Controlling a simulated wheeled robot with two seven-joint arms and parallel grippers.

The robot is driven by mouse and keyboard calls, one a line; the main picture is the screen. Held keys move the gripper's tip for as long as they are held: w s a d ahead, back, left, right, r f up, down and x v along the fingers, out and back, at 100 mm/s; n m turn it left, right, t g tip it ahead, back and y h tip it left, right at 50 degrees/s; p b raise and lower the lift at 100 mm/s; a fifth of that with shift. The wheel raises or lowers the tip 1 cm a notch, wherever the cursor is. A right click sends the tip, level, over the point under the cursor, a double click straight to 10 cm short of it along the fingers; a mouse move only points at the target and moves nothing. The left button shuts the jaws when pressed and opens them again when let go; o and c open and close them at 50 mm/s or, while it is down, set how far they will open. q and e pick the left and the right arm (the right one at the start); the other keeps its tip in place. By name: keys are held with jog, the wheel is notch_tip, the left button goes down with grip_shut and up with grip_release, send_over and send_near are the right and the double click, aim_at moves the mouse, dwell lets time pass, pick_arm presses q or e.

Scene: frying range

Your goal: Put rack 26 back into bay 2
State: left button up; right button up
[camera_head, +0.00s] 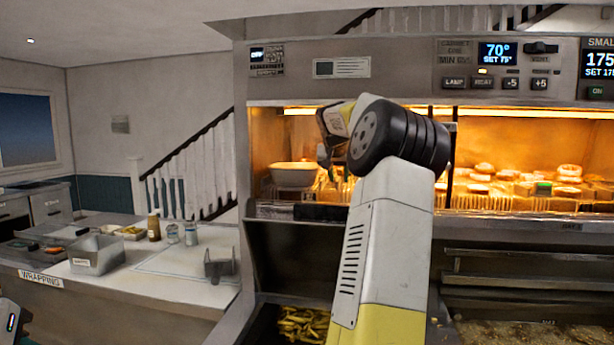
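My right arm reaches up the middle of the view, and its gripper (328,165) is at the opening of the lit heated cabinet (400,55). The wrist and forearm cover much of it, so I cannot tell whether its fingers are open or shut, or whether they hold anything. Wire racks (500,198) with food stand inside the cabinet. A small green display (543,188) shows on one at the right. I cannot read any rack or bay number, so rack 26 and bay 2 cannot be singled out. My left gripper is not clearly in view.
A white bowl-shaped container (294,175) sits at the cabinet's left end. Below it is a fryer well with chips (303,324). The wrapping counter (150,270) at left bears a metal tub (97,254), bottles (154,228) and a grey holder (220,266).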

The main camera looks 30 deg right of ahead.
jog(key=shift+r, duration=0.5)
jog(key=v, duration=1.2)
jog(key=s+a+f+n+y, duration=0.1)
jog(key=s+a+f+n, duration=0.15)
jog(key=a, duration=0.75)
jog(key=s+a+f+n+y, duration=0.2)
jog(key=s+a+f, duration=0.15)
jog(key=a, duration=0.65)
jog(key=s+a+f+n+y, duration=0.2)
jog(key=s+a+f, duration=0.6)
jog(key=s, duration=0.2)
jog(key=s+a+f+n+y, duration=0.2)
jog(key=s+a+f+y, duration=0.1)
jog(key=s+a+f, duration=0.4)
jog(key=s+f, duration=0.1)
jog(key=s, duration=0.2)
jog(key=shift+s+a+f+g, duration=0.3)
jog(key=shift+a+f, duration=0.05)
jog(key=shift+f, duration=0.05)
